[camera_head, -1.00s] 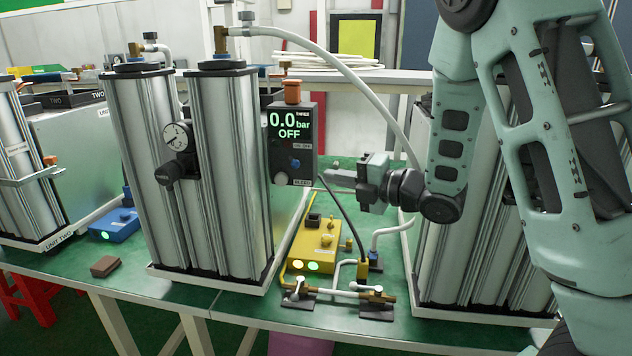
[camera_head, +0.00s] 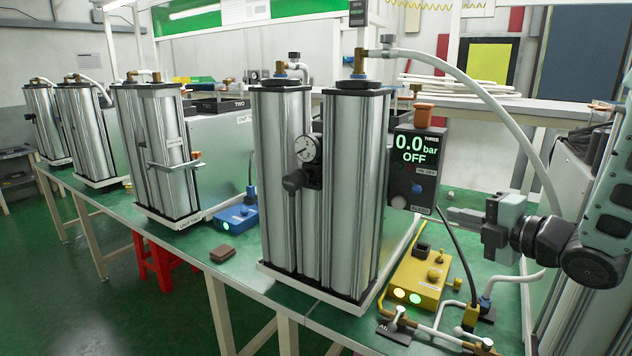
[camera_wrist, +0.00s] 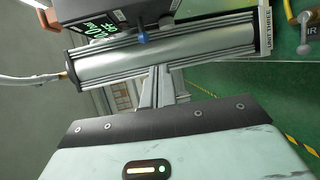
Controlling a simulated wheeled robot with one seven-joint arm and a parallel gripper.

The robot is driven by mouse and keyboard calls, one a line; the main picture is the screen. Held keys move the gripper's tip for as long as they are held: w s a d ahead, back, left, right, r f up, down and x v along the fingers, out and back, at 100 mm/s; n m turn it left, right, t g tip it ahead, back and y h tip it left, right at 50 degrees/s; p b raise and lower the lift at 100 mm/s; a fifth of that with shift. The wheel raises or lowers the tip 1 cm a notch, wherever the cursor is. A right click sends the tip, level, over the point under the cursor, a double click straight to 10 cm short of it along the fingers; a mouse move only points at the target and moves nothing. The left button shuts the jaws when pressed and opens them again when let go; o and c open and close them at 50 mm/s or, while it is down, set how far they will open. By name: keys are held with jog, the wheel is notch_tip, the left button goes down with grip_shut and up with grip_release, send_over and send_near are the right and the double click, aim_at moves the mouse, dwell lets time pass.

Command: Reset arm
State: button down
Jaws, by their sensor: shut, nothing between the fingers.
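My gripper (camera_head: 462,214) is at the right in the head view, pointing left, with its fingers together and nothing in them. Its fingertips appear just right of the control box (camera_head: 413,170), which reads 0.0 bar and OFF; I cannot tell the exact gap. In the wrist view my fingers (camera_wrist: 160,88) point toward a silver column (camera_wrist: 160,55) lying sideways in the picture. The same unit's twin columns (camera_head: 325,190) stand upright in the head view, with a dial gauge (camera_head: 308,149) between them.
A white hose (camera_head: 480,70) arches above my gripper. A blue box (camera_head: 236,216) and a brown block (camera_head: 222,253) lie left on the green bench. More columns (camera_head: 155,150) stand farther left.

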jog(key=s+a+f+m+g+h, duration=0.55)
jog(key=s+a+m, duration=0.25)
jog(key=a+m, duration=0.35)
jog(key=s+a+m+g+h, duration=0.1)
jog(key=s+g, duration=0.3)
jog(key=s, duration=0.6)
jog(key=s+a+f+m+g+h, duration=0.1)
jog(key=s+a+m+g, duration=0.3)
jog(key=s, duration=0.7)
jog(key=shift+s+f, duration=0.2)
